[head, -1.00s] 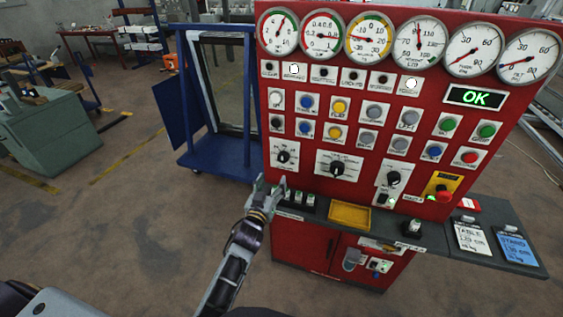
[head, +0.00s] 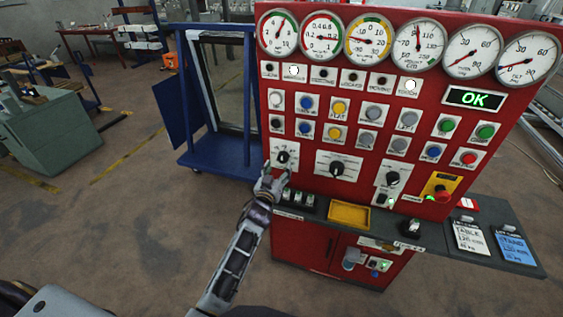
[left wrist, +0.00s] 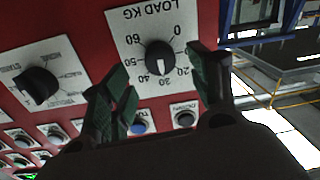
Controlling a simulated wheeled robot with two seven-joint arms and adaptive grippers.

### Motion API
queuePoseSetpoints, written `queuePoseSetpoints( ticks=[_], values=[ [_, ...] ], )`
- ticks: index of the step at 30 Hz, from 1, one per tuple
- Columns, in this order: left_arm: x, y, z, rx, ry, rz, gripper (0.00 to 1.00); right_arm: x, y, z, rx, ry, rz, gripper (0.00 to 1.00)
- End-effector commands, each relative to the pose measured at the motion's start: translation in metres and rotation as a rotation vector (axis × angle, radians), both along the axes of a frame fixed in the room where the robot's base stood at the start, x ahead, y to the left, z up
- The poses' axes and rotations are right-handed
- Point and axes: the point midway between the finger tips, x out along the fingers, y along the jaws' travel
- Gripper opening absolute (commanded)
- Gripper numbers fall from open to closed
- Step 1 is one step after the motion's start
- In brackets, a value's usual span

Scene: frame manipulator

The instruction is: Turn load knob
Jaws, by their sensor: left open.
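The load knob (head: 282,157) is a black knob on a white plate at the lower left of the red panel. In the left wrist view the black load knob (left wrist: 159,57) sits on its upside-down "LOAD KG" plate (left wrist: 150,20), its white mark near 30. My left gripper (head: 272,172) is open just below the knob in the head view. In the left wrist view its two dark green fingertips (left wrist: 158,75) stand either side of the knob, apart from it as far as I can tell. My right gripper does not show.
Another black knob (head: 337,168) lies to the right on the panel. Several coloured buttons and gauges are above. A shelf with a yellow tray (head: 349,215) juts out below. A blue rack (head: 217,155) stands left of the panel, with open floor in front.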

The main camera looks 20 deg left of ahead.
Motion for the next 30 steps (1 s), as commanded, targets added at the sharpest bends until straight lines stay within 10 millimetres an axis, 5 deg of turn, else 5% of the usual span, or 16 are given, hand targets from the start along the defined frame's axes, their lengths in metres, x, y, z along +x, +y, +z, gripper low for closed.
queuePoseSetpoints(
  ticks=[15, 30],
  values=[
    [0.04, 0.0, 0.0, 0.0, 0.0, 0.0, 0.61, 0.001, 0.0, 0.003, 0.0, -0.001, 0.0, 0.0],
    [0.048, 0.0, 0.0, 0.001, 0.0, 0.0, 0.61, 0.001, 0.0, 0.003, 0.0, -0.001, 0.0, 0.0]
  ],
)
